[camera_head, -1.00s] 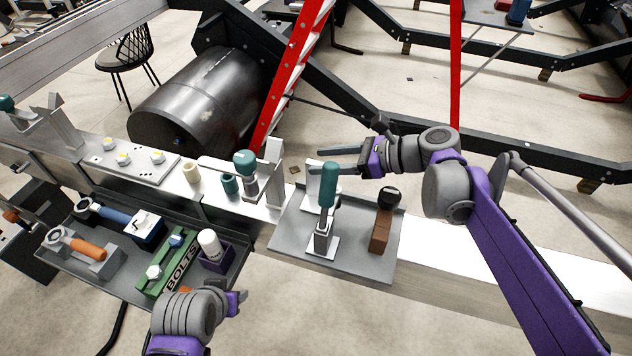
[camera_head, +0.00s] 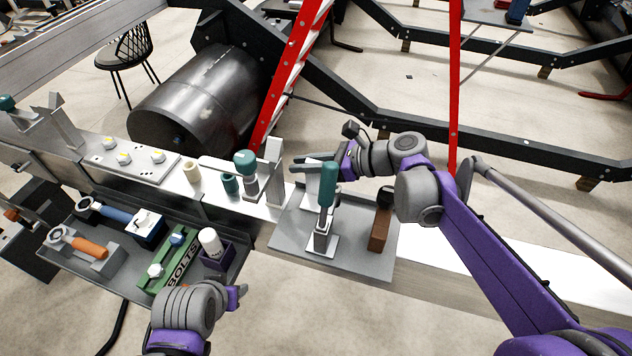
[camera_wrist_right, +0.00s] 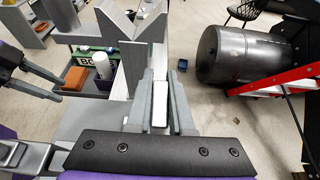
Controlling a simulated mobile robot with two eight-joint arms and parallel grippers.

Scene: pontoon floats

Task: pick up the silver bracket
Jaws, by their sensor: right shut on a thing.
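The silver bracket (camera_head: 311,196) is a pale upright piece at the back of the grey plate, partly hidden behind a teal-handled clamp. My right gripper (camera_head: 305,164) reaches in from the right at its top. In the right wrist view, the bracket's pale face (camera_wrist_right: 160,92) lies between the two grey fingers of my right gripper (camera_wrist_right: 160,105), which are shut on it. Its lower part is hidden in that view. My left gripper (camera_head: 238,296) is low in the head view, in front of the tool tray, apart from the bracket. Its fingers look spread and empty.
The teal-handled clamp (camera_head: 325,205) and a brown block with a black knob (camera_head: 379,232) stand on the grey plate (camera_head: 360,265). A tall grey bracket-like upright (camera_head: 273,165) stands close on the left. A tool tray (camera_head: 120,290) holds a green bolts box (camera_head: 170,262).

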